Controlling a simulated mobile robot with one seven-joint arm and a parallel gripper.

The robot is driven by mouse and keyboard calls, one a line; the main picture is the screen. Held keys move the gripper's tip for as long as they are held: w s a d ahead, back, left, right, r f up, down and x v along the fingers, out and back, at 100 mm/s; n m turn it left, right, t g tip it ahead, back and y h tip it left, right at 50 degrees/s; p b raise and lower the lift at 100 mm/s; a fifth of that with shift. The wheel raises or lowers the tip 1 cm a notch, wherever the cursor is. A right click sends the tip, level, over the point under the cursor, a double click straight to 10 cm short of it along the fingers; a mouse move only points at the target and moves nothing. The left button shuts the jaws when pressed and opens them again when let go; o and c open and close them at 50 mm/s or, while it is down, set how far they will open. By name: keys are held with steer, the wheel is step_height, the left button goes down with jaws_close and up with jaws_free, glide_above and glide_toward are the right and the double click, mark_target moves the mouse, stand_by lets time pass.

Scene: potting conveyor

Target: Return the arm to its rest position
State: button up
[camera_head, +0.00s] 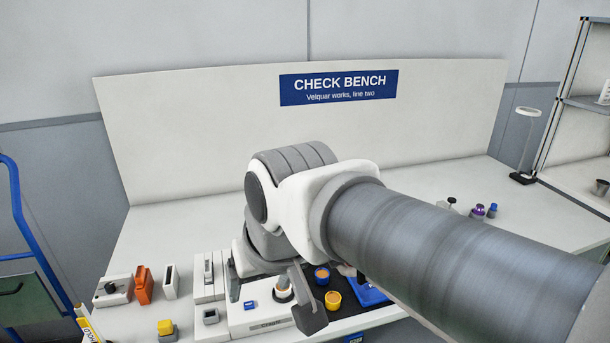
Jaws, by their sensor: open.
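My arm reaches in from the right edge and bends down at its white and grey wrist over the front of the check bench (190,225). My gripper (270,291) points down, low over the bench's front part. I see nothing held between the fingers. Whether the fingers touch the device cannot be told from this angle.
An orange block (143,285) and a yellow-topped block (165,327) are left. A lamp (524,145) stands far right.

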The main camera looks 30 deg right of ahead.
steer(key=shift+s+a+f+n, duration=0.2)
steer(key=shift+s+n, duration=0.1)
steer(key=shift+n, duration=0.15)
steer(key=shift+s+a+f+n, duration=0.15)
steer(key=shift+s+n, duration=0.15)
steer(key=shift+n, duration=0.15)
